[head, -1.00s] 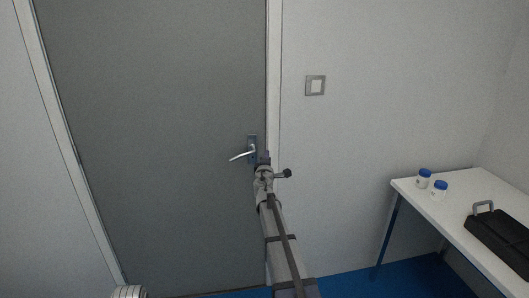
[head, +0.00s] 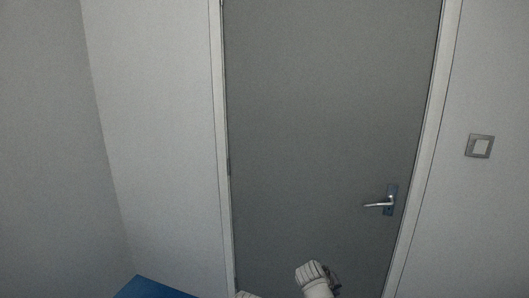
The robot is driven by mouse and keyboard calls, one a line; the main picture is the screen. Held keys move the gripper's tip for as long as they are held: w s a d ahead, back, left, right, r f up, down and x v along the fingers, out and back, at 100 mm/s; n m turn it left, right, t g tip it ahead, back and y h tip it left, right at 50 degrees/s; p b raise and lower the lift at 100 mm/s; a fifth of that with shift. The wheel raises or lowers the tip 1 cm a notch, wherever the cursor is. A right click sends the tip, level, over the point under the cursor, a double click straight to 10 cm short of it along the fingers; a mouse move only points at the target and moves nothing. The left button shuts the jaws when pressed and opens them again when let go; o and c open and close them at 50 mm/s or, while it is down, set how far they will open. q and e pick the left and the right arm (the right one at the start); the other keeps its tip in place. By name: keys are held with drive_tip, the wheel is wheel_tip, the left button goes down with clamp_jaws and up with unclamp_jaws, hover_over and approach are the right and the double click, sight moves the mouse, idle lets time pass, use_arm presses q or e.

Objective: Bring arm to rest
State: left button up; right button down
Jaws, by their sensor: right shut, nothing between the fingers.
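My right arm is folded low at the bottom edge of the head view, where its white ribbed link shows. My right gripper (head: 335,279) is a small dark part mostly hidden behind that link. It is shut and holds nothing. It is below and left of the door handle (head: 380,203) in the picture, apart from it. A sliver of another white part of mine shows at the bottom edge. My left gripper is not in view.
A closed grey door (head: 320,130) in a pale frame fills the middle. A light switch (head: 480,146) is on the wall to its right. A blue patch (head: 152,288) shows at the bottom left. Plain walls stand on both sides.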

drive_tip(key=s+a+f+g+y, duration=0.1)
drive_tip(key=s+a+g+y, duration=0.1)
drive_tip(key=s+a, duration=0.5)
drive_tip(key=s+a+f+n+g+y+p, duration=0.1)
drive_tip(key=s+a+f+g+y, duration=0.1)
drive_tip(key=s+a, duration=0.6)
drive_tip(key=s+g, duration=0.1)
drive_tip(key=s, duration=0.3)
drive_tip(key=shift+a+g+y, duration=0.3)
drive_tip(key=shift+d+f, duration=0.1)
